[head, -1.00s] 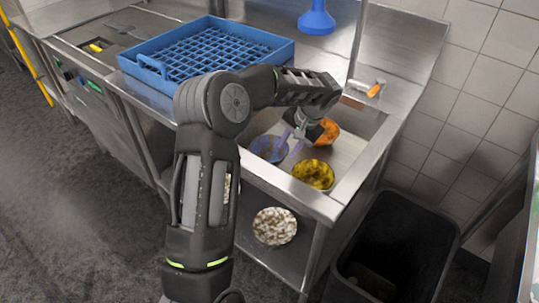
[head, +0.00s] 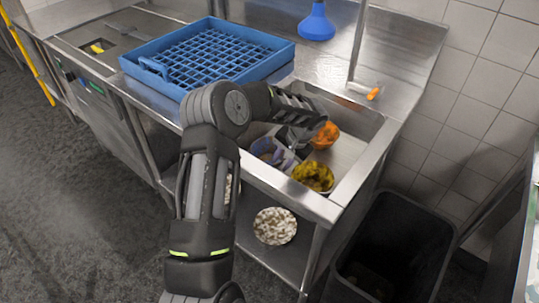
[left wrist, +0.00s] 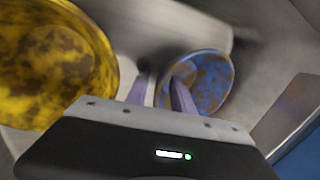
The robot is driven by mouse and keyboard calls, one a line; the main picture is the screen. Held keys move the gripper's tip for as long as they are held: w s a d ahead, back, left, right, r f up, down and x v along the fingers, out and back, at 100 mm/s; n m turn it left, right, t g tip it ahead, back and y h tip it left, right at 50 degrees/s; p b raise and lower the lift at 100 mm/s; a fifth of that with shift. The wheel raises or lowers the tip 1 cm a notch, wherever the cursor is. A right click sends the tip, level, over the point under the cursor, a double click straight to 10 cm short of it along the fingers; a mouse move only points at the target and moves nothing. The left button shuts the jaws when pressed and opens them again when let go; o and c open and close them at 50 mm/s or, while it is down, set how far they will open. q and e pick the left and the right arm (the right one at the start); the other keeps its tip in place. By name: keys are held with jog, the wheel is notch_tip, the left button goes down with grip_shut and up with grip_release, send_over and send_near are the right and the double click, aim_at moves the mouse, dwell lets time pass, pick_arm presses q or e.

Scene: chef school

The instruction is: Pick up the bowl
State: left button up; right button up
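Several dirty bowls are in the metal sink (head: 352,155). A blue bowl with brown stains (head: 264,148) is at the left of the basin, partly hidden by my left gripper (head: 282,160). A yellow bowl (head: 313,176) is at the front, and an orange bowl (head: 327,134) is behind. In the left wrist view, the blue bowl (left wrist: 212,85) is tilted, and its near rim appears between the two purple fingers of my left gripper (left wrist: 160,85). The fingers are apart; contact with the bowl cannot be told. The yellow bowl (left wrist: 50,65) is at the left there. My right gripper is out of view.
A blue dish rack (head: 280,58) stands on the counter left of the sink. A pale speckled bowl (head: 275,226) is on the shelf below. A dark bin (head: 395,240) stands right of the sink. The sink walls and neighbouring bowls leave little room.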

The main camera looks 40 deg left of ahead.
pick_arm(q)
jog(key=shift+c, duration=0.2)
dwell(0.4)
grip_shut()
dwell(1.2)
